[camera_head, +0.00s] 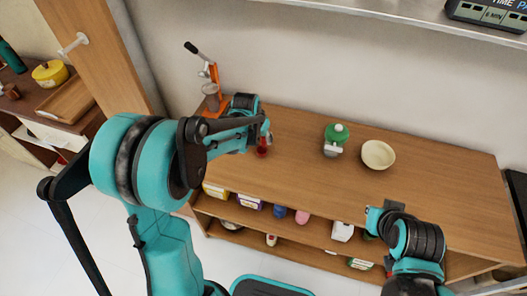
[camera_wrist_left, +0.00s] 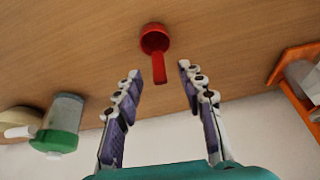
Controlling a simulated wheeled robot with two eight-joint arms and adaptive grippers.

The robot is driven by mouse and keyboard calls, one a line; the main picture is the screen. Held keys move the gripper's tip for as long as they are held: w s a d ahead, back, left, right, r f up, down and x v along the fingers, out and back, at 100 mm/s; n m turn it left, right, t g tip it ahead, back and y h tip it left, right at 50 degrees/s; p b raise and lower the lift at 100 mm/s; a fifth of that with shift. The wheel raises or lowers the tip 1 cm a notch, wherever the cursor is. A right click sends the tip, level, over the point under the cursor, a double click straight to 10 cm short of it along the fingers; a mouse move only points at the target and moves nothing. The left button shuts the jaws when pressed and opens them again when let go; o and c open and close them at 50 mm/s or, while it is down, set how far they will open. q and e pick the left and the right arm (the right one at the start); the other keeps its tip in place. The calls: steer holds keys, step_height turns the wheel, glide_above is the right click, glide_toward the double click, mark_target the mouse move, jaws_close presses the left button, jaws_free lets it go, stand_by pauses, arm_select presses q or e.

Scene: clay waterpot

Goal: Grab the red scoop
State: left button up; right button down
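The red scoop (camera_head: 262,151) lies on the wooden counter, just in front of my left gripper (camera_head: 264,136) in the head view. In the left wrist view the scoop (camera_wrist_left: 154,40) shows its round cup, with its handle pointing toward my gripper. The left gripper (camera_wrist_left: 159,73) is open there, its two fingers spread to either side of the handle end.
An orange manual press (camera_head: 212,98) stands at the counter's back left. A green-lidded jar (camera_head: 335,140) and a cream bowl (camera_head: 378,155) stand right of the scoop. Shelves below hold several packages. The counter's right part is clear. An overhead shelf (camera_head: 420,15) runs above.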

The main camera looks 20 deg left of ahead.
mark_target(263, 141)
arm_select(q)
steer(key=b+x, duration=0.1)
steer(key=x, duration=0.3)
steer(key=shift+d+f+b, duration=0.1)
steer(key=shift+f+b, duration=0.2)
steer(key=shift+b, duration=0.05)
jaws_close()
steer(key=shift+r, duration=0.1)
